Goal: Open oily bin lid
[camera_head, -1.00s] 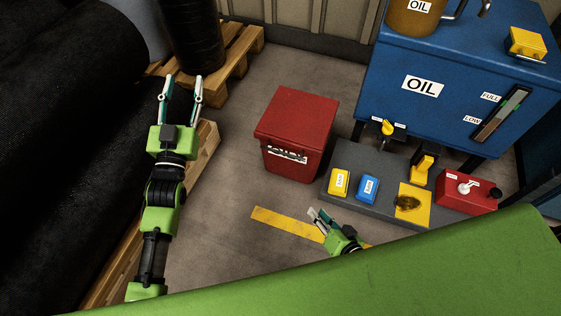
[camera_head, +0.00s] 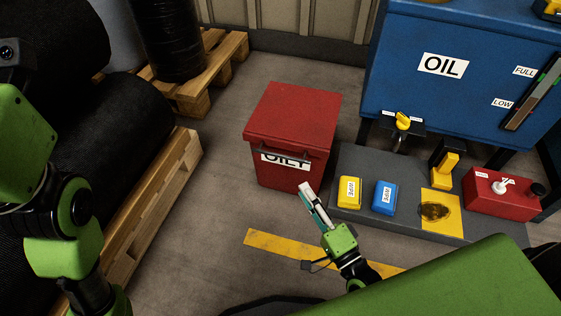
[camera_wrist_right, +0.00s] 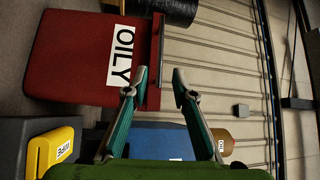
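The red oily bin (camera_head: 290,168) stands on the floor in the middle of the head view, its lid (camera_head: 295,110) shut. A dark handle bar (camera_head: 280,157) crosses its front above the OILY label. My right gripper (camera_head: 308,190) is just in front of the bin, pointing up at it. In the right wrist view my right gripper (camera_wrist_right: 163,78) is open and empty. The bin (camera_wrist_right: 75,60) appears turned sideways there, with its lid edge (camera_wrist_right: 156,55) close to the left finger; I cannot tell whether they touch. My left arm shows at the left, its fingers outside the picture.
A blue oil tank (camera_head: 460,95) stands behind. Black rolls (camera_head: 105,135) and pallets (camera_head: 150,220) line the left.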

